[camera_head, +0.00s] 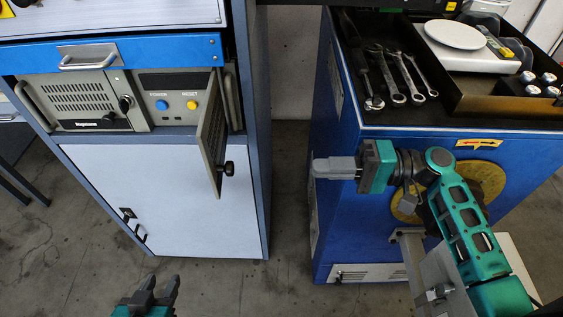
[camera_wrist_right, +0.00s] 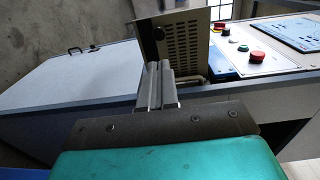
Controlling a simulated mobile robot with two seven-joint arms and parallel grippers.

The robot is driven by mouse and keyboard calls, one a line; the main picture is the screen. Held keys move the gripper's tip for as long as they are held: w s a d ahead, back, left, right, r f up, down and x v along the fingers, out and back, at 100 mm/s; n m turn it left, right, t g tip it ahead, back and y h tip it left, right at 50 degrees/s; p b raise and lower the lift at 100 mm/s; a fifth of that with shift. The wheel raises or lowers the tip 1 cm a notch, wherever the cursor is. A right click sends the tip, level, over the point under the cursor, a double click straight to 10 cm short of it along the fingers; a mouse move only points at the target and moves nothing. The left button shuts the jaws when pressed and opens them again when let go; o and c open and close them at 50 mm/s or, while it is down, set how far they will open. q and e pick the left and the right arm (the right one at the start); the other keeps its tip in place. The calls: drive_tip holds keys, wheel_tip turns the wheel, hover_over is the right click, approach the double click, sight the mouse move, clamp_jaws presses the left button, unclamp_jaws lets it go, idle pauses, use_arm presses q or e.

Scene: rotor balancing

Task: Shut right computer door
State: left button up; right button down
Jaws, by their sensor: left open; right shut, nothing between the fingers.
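The right computer door (camera_head: 211,134) is a beige vented panel with a black knob. It stands swung open, out from the computer front (camera_head: 168,103), which shows a blue and a yellow button. In the right wrist view the door (camera_wrist_right: 183,46) rises just beyond my fingertips; I cannot tell whether they touch it. My right gripper (camera_head: 318,168) is shut and empty, to the right of the door and apart from it in the head view. It also shows in the right wrist view (camera_wrist_right: 160,68). My left gripper (camera_head: 160,283) is open and empty at the bottom, below the cabinet.
The left computer door (camera_head: 80,98) lies flat against the front. A blue drawer (camera_head: 120,54) sits above. A blue workbench (camera_head: 350,215) with several wrenches (camera_head: 390,75) and a white scale (camera_head: 465,45) stands at the right. Open floor (camera_head: 288,185) lies between cabinet and workbench.

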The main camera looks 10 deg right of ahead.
sight(233, 170)
drive_tip(key=p+x, duration=0.1)
drive_tip(key=x, duration=1.2)
drive_tip(key=shift+a, duration=0.25)
drive_tip(key=shift+f, duration=0.1)
drive_tip(key=shift+a, duration=0.1)
